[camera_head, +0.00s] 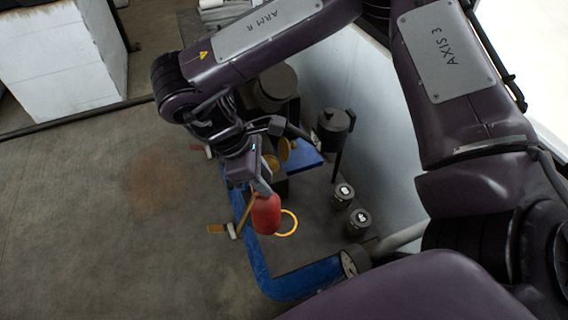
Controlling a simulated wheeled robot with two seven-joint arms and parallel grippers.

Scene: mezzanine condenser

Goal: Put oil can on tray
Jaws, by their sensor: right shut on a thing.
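My right gripper (263,188) points down near the middle of the picture. It is shut on a red, rounded can (266,214), which looks like the oil can. The can hangs beside a yellow ring (292,223) on the dark surface; I cannot tell how high above the surface it is. A flat blue piece (309,160), partly hidden by my gripper and other items, may be the tray. My left gripper is not in view.
A black pot-like vessel (335,124) stands by the pale wall. Two small dark jars with white labels (343,194) (359,220) stand right of the can. A blue pipe (256,265) curves around the front. Open floor lies left.

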